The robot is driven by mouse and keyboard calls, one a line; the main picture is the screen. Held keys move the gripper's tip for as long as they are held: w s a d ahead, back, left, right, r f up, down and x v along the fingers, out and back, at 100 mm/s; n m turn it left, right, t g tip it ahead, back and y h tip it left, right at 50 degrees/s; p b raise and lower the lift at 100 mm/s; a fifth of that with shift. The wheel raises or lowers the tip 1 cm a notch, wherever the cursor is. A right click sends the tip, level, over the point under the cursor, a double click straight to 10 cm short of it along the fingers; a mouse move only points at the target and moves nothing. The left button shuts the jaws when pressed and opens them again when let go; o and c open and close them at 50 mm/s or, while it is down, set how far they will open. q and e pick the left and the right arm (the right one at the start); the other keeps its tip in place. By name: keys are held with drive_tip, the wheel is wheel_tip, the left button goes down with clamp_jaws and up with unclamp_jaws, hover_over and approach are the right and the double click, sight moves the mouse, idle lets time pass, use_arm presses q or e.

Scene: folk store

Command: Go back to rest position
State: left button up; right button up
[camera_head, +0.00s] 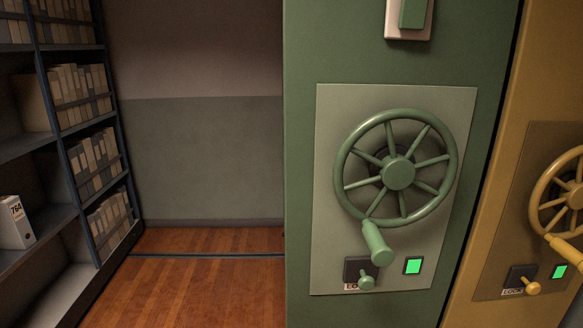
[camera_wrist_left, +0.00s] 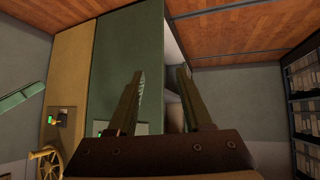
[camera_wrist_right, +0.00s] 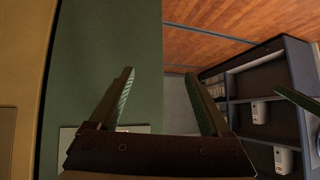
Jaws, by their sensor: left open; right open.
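Neither gripper shows in the head view. My left gripper (camera_wrist_left: 161,72) is open and empty in the left wrist view, its two fingers apart in front of a green cabinet (camera_wrist_left: 120,60). My right gripper (camera_wrist_right: 158,73) is open and empty in the right wrist view, with the green cabinet face (camera_wrist_right: 95,55) behind it. Both wrist pictures appear upside down, with the floor at the top. I cannot tell how far the fingertips are from the cabinet. In the head view, the green cabinet carries a spoked green handwheel (camera_head: 398,174) with a crank handle (camera_head: 377,243).
Below the wheel are a small lock knob (camera_head: 366,281) and a lit green indicator (camera_head: 413,265). A yellow cabinet (camera_head: 520,95) with its own wheel stands at right. Shelves (camera_head: 73,165) of files line the left. Open wooden floor (camera_head: 190,285) lies between shelves and green cabinet.

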use_arm(q)
wheel_tip(320, 180, up, 12)
drive_tip(key=s+a+p, duration=0.1)
drive_tip(key=a+p, duration=0.2)
drive_tip(key=p, duration=1)
drive_tip(key=shift+s+f+n+y+p, duration=0.15)
drive_tip(key=shift+n+y+p, duration=0.15)
drive_tip(key=shift+y+p, duration=0.1)
use_arm(e)
wheel_tip(320, 180, up, 12)
drive_tip(key=s+d, duration=0.1)
drive_tip(key=d, duration=0.1)
drive_tip(key=shift+d+m+h, duration=0.25)
drive_tip(key=shift+m+h, duration=0.05)
drive_tip(key=shift+h, duration=0.1)
use_arm(q)
drive_tip(key=shift+d, duration=0.1)
use_arm(e)
drive_tip(key=shift+c, duration=0.2)
